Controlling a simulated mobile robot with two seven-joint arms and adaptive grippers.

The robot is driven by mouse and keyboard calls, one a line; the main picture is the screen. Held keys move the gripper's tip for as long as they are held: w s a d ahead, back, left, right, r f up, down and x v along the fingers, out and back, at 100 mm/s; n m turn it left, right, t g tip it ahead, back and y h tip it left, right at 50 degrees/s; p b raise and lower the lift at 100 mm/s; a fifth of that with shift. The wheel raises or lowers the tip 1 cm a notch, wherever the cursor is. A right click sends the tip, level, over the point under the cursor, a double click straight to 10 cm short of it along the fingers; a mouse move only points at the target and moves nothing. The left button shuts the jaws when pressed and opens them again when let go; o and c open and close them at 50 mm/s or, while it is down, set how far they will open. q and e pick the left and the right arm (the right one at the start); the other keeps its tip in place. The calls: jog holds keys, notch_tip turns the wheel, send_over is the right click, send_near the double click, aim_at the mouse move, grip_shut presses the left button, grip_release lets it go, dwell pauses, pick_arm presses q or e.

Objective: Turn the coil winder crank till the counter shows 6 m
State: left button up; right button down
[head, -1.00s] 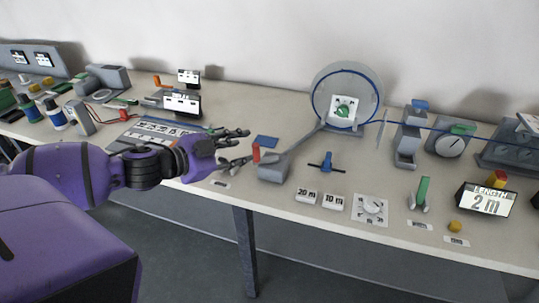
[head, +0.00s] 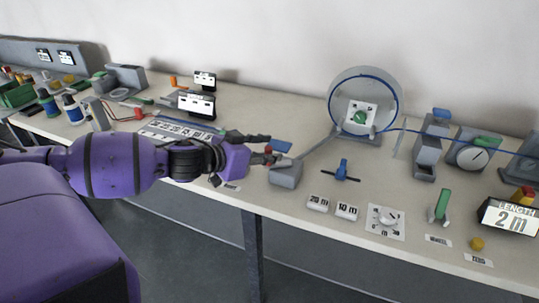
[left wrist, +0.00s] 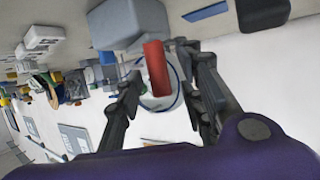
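The length counter (head: 509,216) reads 2 m at the right of the bench in the head view. The coil winder's round drum (head: 333,103) stands at the back, with a blue strand running right from it. The crank's red handle (left wrist: 157,68) stands between the fingers of my left gripper (head: 273,151) in the left wrist view. Those fingers are spread, with a visible gap on each side of the handle. In the head view the fingers partly hide the handle. My right gripper is not in view.
A blue-handled part (head: 341,170), 20 m and 10 m tiles (head: 347,211), a dial (head: 386,220) and a green lever (head: 442,205) stand right of the grey block. The bench's front edge is close below my gripper.

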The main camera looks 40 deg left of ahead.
pick_arm(q)
jog(key=shift+w+d+f, duration=0.1)
jog(key=shift+w+f, duration=0.05)
jog(key=shift+w, duration=0.3)
grip_shut()
dwell(0.3)
